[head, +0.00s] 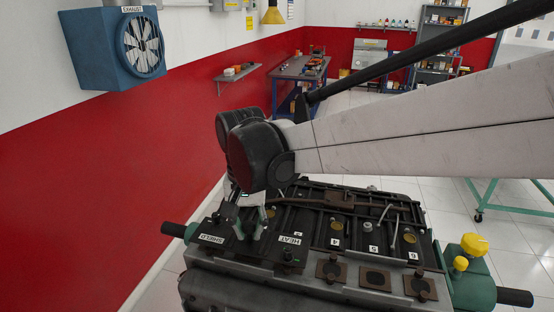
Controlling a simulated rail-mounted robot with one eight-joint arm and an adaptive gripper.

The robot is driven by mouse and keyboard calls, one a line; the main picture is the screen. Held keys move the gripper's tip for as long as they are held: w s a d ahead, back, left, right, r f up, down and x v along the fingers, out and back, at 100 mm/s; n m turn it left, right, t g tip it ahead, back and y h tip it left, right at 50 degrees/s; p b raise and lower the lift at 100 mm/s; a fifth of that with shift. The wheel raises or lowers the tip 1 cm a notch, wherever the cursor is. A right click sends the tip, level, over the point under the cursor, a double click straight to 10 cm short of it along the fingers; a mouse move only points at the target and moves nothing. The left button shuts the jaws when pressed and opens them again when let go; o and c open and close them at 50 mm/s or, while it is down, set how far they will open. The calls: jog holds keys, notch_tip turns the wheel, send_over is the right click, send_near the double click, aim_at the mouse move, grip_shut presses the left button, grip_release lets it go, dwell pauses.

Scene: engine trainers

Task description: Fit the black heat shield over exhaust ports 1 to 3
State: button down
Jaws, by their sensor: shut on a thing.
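The black heat shield (265,243), marked SHIELD and HEAT, is at the left part of the engine (340,232), along its near top edge. My gripper (250,236) reaches down from above and is shut on the middle of the shield, between the two labels. The grip point is partly hidden by the fingers. Exhaust ports 1 to 3 are not visible; the shield and arm cover that side. I cannot tell whether the shield rests on the engine or hangs just above it. Brown port flanges (375,279) show uncovered along the near side, right of the shield.
Numbers 4, 5 and 6 mark the engine top to the right. A green end piece with yellow caps (474,244) stands at the right end. A workbench (299,68) stands behind. My arm crosses above the engine.

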jog(key=shift+f+b, duration=0.8)
jog(key=shift+f, duration=0.3)
dwell(0.4)
jog(key=c, duration=1.5)
grip_release()
